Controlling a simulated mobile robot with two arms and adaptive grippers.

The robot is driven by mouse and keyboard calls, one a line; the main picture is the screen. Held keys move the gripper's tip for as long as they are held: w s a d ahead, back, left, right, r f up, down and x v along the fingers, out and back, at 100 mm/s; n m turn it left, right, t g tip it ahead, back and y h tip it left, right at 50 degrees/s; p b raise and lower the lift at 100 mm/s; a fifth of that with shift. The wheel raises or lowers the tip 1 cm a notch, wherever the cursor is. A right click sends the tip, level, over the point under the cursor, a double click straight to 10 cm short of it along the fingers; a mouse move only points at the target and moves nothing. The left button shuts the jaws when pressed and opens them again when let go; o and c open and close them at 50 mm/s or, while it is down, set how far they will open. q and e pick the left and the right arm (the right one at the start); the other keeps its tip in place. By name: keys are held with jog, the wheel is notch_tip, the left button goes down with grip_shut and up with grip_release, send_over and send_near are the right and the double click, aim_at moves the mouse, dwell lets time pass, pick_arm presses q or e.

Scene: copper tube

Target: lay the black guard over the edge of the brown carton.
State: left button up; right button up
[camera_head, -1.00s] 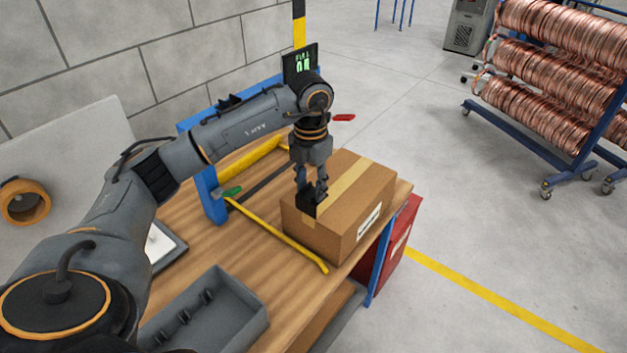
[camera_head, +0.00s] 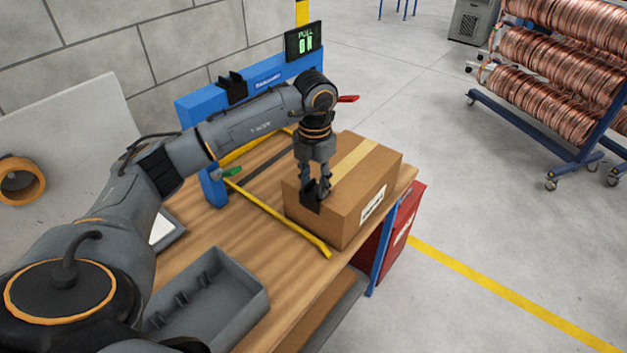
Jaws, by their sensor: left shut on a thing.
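The brown carton (camera_head: 370,188) stands closed on the wooden bench, with a tan tape strip along its top and a white label on its side. My left gripper (camera_head: 318,190) points down at the carton's near left top edge. It is shut on the black guard (camera_head: 311,203), a small dark piece at that edge. The guard looks to be at or touching the edge; the exact contact is hard to tell. The gripper fingers hide part of the guard. My right gripper is not in view.
A yellow bar (camera_head: 284,226) lies on the bench (camera_head: 240,238) left of the carton. A grey tray (camera_head: 210,302) sits nearer. A blue machine with a display (camera_head: 304,41) stands behind. A red box (camera_head: 402,232) is beside the bench; copper coils (camera_head: 560,75) stand far right.

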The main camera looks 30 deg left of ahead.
pick_arm(q)
jog(key=shift+w, duration=0.15)
dwell(0.6)
jog(key=o, duration=1.2)
jog(key=shift+r, duration=0.1)
jog(key=shift+r, duration=0.35)
notch_tip(320, 180, up, 11)
jog(key=shift+r, duration=0.1)
